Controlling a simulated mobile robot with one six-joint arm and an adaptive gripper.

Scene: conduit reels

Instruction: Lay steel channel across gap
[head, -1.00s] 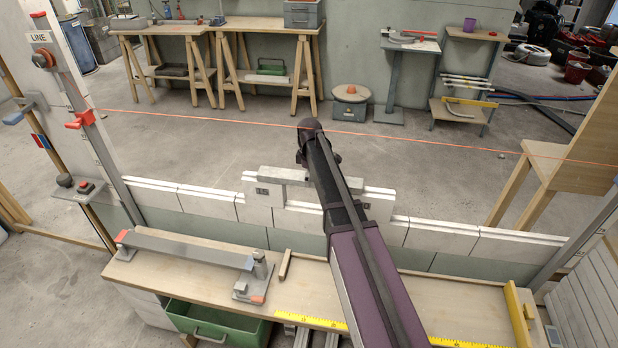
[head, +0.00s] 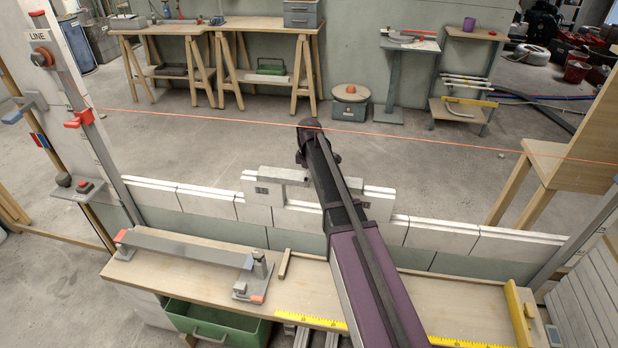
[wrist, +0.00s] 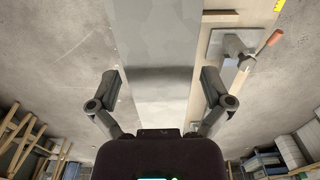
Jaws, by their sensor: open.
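A light grey steel channel (head: 285,174) lies on top of the raised left white block (head: 257,191) of the low wall. It runs right over the gap and passes behind my arm. I cannot tell whether this strip is the channel or the wall.
A workbench (head: 200,270) in front holds a long grey metal bar (head: 185,247) and a yellow tape (head: 310,321). A green bin (head: 215,322) sits below. An orange line (head: 235,117) stretches across behind the wall. The wrist view shows an orange-handled tool (wrist: 267,42).

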